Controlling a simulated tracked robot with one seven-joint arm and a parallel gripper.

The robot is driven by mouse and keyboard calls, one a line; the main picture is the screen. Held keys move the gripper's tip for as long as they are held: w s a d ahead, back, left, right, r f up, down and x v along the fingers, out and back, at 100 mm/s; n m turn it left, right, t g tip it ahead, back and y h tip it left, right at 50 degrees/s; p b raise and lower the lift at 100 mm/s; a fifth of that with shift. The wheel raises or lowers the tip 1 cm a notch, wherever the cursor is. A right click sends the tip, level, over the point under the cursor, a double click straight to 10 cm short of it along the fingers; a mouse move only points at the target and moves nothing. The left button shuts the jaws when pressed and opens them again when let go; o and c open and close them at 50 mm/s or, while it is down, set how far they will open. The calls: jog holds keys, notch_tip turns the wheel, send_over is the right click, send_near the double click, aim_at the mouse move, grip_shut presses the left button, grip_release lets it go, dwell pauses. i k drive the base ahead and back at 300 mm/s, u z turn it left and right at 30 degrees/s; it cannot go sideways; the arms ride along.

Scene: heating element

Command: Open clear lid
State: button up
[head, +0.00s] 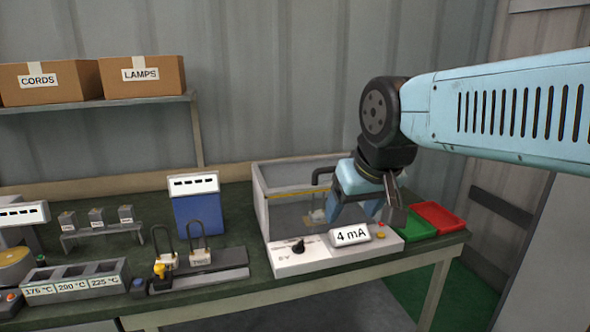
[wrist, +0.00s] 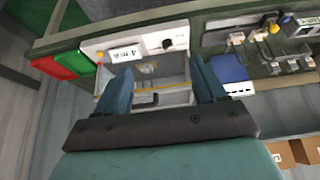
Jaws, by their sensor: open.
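The test box (head: 262,215) stands on the bench, with grey walls and a white front panel. Its clear lid is hard to make out; a yellow-striped edge (head: 290,193) and a black handle (head: 316,178) show at it, the handle partly behind my gripper. My gripper (head: 362,212) is open and empty, above the right part of the box. In the wrist view, my gripper's blue fingers (wrist: 160,72) spread to either side of the box, with the dark handle (wrist: 147,100) between them in the picture. Contact with the handle cannot be told.
The front panel bears a black knob (head: 298,246) and a "4 mA" display (head: 351,235). Green (head: 420,224) and red (head: 440,216) trays lie to the right. A blue unit (head: 197,207) and a stand with black loops (head: 197,262) are left. A shelf with boxes (head: 143,77) hangs behind.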

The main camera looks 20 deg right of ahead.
aim_at(315, 186)
jog(key=z, duration=0.05)
jog(key=k, duration=1.1)
jog(key=u, duration=0.45)
jog(key=i, duration=1.5)
jog(key=z, duration=0.45)
